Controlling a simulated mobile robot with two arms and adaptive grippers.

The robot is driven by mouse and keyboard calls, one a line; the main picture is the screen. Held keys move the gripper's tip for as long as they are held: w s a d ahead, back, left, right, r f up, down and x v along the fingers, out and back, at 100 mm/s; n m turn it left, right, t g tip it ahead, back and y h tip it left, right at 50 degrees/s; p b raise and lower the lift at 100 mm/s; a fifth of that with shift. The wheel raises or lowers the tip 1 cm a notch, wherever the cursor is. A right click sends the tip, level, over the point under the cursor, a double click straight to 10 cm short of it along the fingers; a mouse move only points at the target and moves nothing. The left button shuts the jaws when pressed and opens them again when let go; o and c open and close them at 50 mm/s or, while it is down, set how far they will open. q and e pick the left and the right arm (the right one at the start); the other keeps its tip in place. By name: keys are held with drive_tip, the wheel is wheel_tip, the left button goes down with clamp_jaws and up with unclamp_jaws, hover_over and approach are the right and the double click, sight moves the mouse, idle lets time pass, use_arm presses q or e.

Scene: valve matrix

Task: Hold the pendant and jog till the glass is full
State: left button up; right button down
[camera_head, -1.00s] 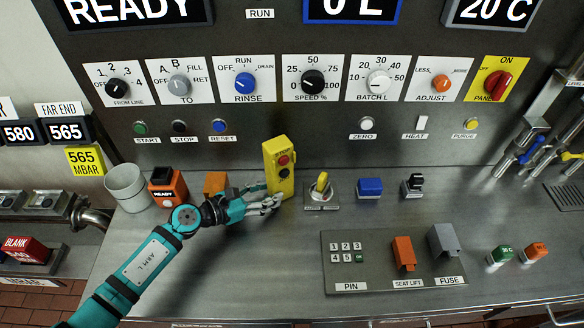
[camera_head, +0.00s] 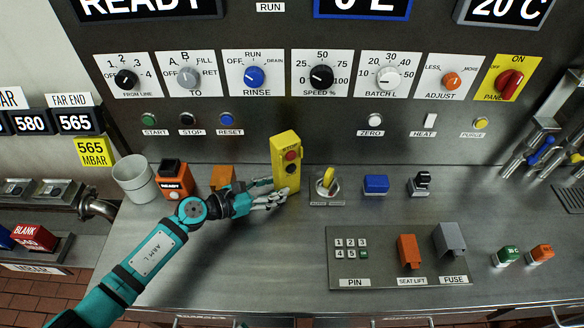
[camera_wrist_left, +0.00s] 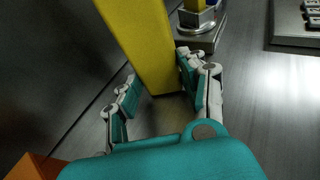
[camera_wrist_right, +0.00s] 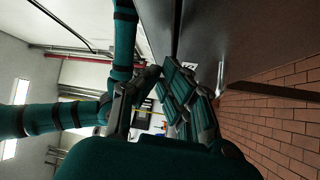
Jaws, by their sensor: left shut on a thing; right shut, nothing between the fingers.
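The yellow pendant (camera_head: 286,170), with a red button above a dark one, stands upright at the back of the steel counter. My left gripper (camera_head: 276,192) is shut on its lower part. In the left wrist view the fingers (camera_wrist_left: 160,75) lie on both sides of the yellow body (camera_wrist_left: 145,40). I cannot tell whether its base touches the counter. No drinking glass can be made out in the head view. My right gripper (camera_wrist_right: 160,78) shows only in its own wrist view, shut and empty, beside the counter side and above a brick floor.
A grey cup-like container (camera_head: 135,181) and an orange READY box (camera_head: 174,180) stand left of my arm. A yellow-handled key switch (camera_head: 327,185) is close right of the pendant. Tap handles (camera_head: 541,152) are at far right. The front left of the counter is clear.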

sight(291, 169)
drive_tip(key=w+a+r+n, duration=0.1)
drive_tip(key=w+r, duration=0.1)
drive_tip(key=r, duration=0.2)
drive_tip(key=w+a+r+n+t+y, duration=0.1)
drive_tip(key=w+r, duration=0.1)
drive_tip(key=r, duration=0.1)
drive_tip(key=w+a+r+n+y, duration=0.1)
drive_tip(key=w+r+n, duration=0.1)
drive_tip(key=r, duration=0.2)
drive_tip(key=shift+w+a+r+t, duration=0.1)
drive_tip(key=shift+r+t, duration=0.25)
drive_tip(key=shift+t, duration=0.05)
drive_tip(key=w+d+r+m+t+h, duration=0.2)
drive_tip(key=w+d+m+t+h, duration=0.5)
drive_tip(key=w+d+m+h, duration=0.7)
drive_tip(key=w+d+h, duration=0.2)
drive_tip(key=d+h, duration=0.1)
drive_tip(key=d, duration=0.2)
drive_tip(key=shift+d+m+t+h, duration=0.3)
drive_tip(key=shift+m+h, duration=0.1)
drive_tip(key=shift+w, duration=0.15)
drive_tip(key=w+a, duration=0.4)
drive_tip(key=w, duration=0.3)
drive_tip(key=shift+w+a+f, duration=0.15)
drive_tip(key=shift+w+a, duration=0.1)
